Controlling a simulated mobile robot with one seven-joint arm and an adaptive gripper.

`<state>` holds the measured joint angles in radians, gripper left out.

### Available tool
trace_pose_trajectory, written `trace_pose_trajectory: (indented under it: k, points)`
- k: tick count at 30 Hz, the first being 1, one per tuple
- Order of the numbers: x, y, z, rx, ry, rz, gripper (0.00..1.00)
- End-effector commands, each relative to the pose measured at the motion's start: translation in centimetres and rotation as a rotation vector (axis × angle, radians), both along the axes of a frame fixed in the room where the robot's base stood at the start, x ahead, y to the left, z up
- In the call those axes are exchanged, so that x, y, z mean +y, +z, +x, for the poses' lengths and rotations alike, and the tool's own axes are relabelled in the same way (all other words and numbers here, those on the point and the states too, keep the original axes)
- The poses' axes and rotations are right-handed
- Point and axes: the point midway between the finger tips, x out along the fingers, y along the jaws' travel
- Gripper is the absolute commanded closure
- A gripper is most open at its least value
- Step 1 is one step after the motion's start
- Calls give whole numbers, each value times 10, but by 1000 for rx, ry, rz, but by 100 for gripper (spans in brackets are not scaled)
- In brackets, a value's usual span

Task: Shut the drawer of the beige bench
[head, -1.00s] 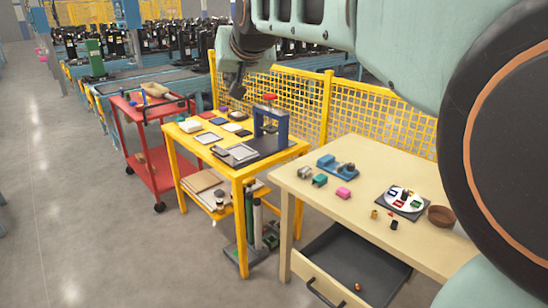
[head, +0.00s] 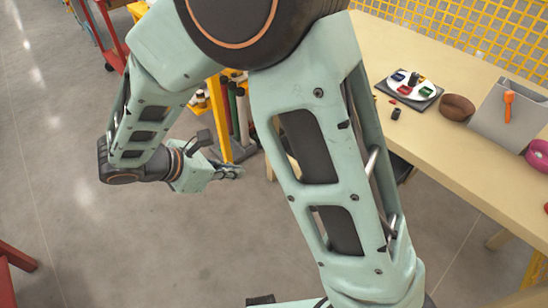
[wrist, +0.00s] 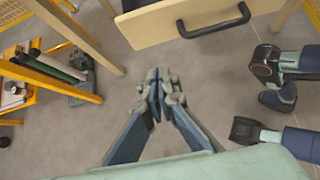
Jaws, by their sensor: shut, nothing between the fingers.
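The beige bench (head: 450,135) stands at the right in the head view, and my arm hides most of the space under its top. A dark part of the drawer (head: 400,168) shows below the bench edge. In the wrist view, the drawer's beige front (wrist: 150,28) is at the top, with a dark bar handle (wrist: 215,22). My gripper (wrist: 160,86) is shut and empty, apart from the drawer front, with bare floor between them in the picture. In the head view my gripper (head: 238,172) is low over the floor, left of the bench.
The yellow table's leg and gas cylinders (head: 240,115) stand just behind my gripper; they also show at the left in the wrist view (wrist: 45,65).

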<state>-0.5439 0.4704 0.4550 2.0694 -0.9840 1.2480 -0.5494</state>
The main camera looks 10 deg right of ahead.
Motion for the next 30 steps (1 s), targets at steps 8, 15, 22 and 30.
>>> trace_pose_trajectory:
  k: [8, 15, 22, 30]
  points:
    - [-14, -20, 7, 10, 26, -24, 100]
    - [-43, -58, 28, 11, 23, -22, 100]
    - [-72, -74, 50, 6, 21, -19, 100]
    - [-89, -73, 63, 6, 25, -19, 100]
